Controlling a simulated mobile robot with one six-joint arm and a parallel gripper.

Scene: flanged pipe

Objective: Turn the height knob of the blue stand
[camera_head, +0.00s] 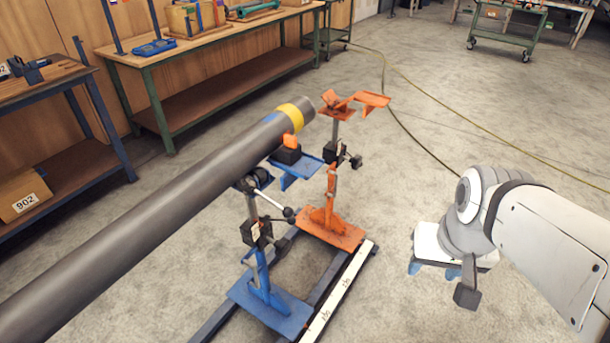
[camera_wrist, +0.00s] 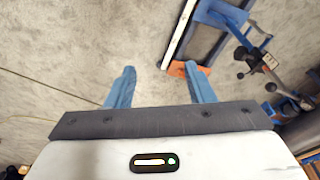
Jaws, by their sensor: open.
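The blue stand (camera_head: 258,285) stands upright on a dark floor frame under the grey pipe. Which part is the height knob is hard to tell. In the wrist view the blue stand (camera_wrist: 222,14) is at the upper right, with black knobs (camera_wrist: 241,53) on its post. My gripper (camera_head: 435,270) is open and empty, pointing down over bare floor right of the stands. Its two blue fingers (camera_wrist: 160,68) are apart in the wrist view, clear of the stand.
The long grey pipe (camera_head: 150,215) with a yellow band lies across the stand top from lower left. An orange stand (camera_head: 331,215) stands just behind, its head bare. A workbench (camera_head: 215,50) lines the wall. A cable (camera_head: 410,130) crosses the floor; floor right of the frame is clear.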

